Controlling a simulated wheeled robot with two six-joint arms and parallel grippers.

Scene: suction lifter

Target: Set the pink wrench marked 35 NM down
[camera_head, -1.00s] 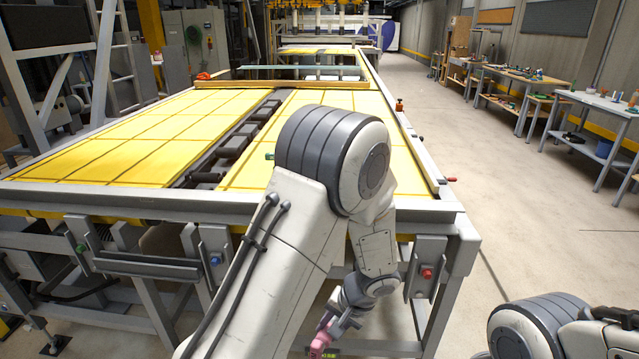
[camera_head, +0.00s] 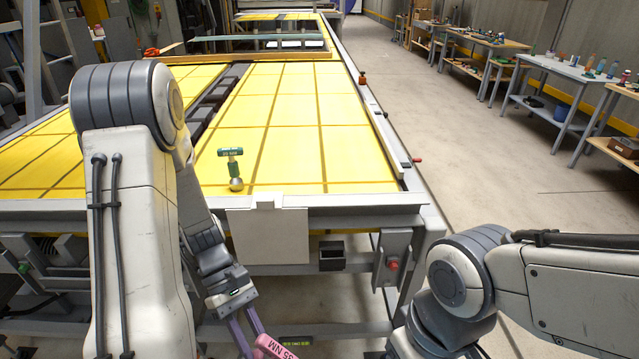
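The pink wrench (camera_head: 276,347) with "35 NM" written on it shows at the bottom edge of the head view, with its lower part cut off by the frame. My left gripper (camera_head: 247,328) hangs in front of the table's near side, its two purplish fingers reaching down to the wrench. It appears shut on the wrench, which is held below the level of the table top. My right arm comes in from the right, and its gripper is out of the frame.
A green-headed tool (camera_head: 231,168) stands on the yellow table top (camera_head: 290,130) near its front edge. A pale panel (camera_head: 268,236) and a small dark open box (camera_head: 331,256) are on the table's near side. Side benches (camera_head: 545,100) line the right wall. The floor aisle is clear.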

